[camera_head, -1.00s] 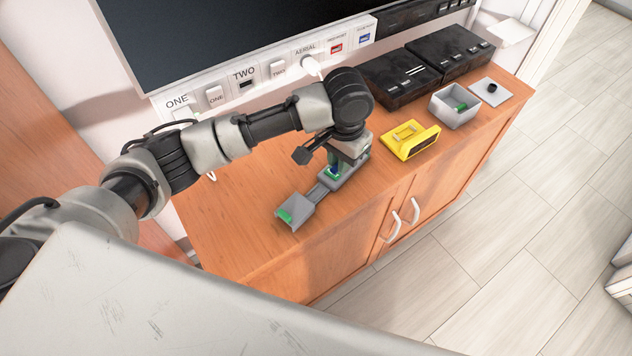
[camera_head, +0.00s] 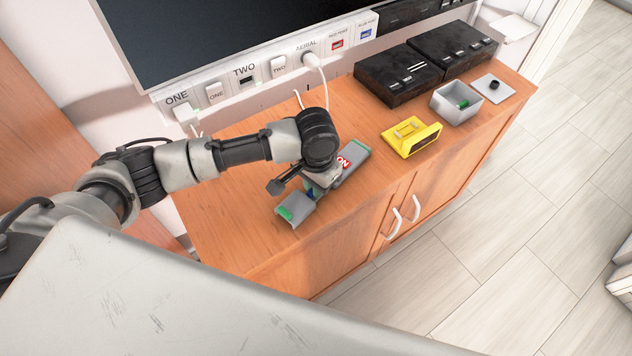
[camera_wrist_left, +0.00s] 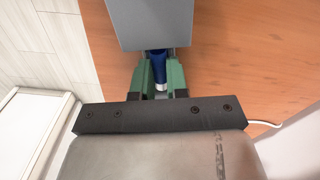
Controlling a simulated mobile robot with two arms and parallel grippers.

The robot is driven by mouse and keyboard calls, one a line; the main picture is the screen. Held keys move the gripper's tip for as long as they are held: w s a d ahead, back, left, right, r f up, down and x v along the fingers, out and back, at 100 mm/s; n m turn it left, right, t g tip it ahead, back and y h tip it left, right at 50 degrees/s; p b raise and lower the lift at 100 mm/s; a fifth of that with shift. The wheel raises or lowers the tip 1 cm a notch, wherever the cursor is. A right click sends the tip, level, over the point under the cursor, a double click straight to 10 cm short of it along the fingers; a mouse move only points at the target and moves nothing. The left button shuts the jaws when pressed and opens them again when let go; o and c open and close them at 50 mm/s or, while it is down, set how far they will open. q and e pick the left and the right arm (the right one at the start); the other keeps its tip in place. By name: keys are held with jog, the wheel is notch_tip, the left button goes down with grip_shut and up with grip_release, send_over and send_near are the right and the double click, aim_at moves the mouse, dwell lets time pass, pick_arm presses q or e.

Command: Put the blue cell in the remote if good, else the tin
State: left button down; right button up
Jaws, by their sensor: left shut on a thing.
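In the head view the gripper is low over the long grey device (camera_head: 352,158), which looks like the remote. The grey open tin (camera_head: 446,109) stands farther right with a green cell (camera_head: 462,104) inside. My right gripper is not in view.
A yellow device (camera_head: 424,138) with a dark front panel stands between the grey device and the tin. Black boxes (camera_head: 398,84) and a light plate with a black knob (camera_head: 494,86) stand behind. Wall sockets and a screen line the back. The cabinet's front edge is clear.

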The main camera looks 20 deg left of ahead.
pick_arm(q)
jog(key=shift+s+f, duration=0.1)
jog(key=shift+f, duration=0.15)
jog(key=shift+s+f, duration=0.25)
jog(key=shift+f, duration=0.15)
jog(key=c, duration=1.2)
grip_release()
jog(key=shift+f, duration=0.1)
jog(key=shift+c, duration=0.2)
jog(key=shift+o, duration=0.6)
jog(key=shift+w+r, duration=0.1)
jog(key=shift+r, duration=0.35)
notch_tip(320, 180, up, 13)
jog(key=shift+w+f+p, duration=0.15)
jog(key=shift+w+p, duration=0.05)
jog(key=shift+p, duration=0.25)
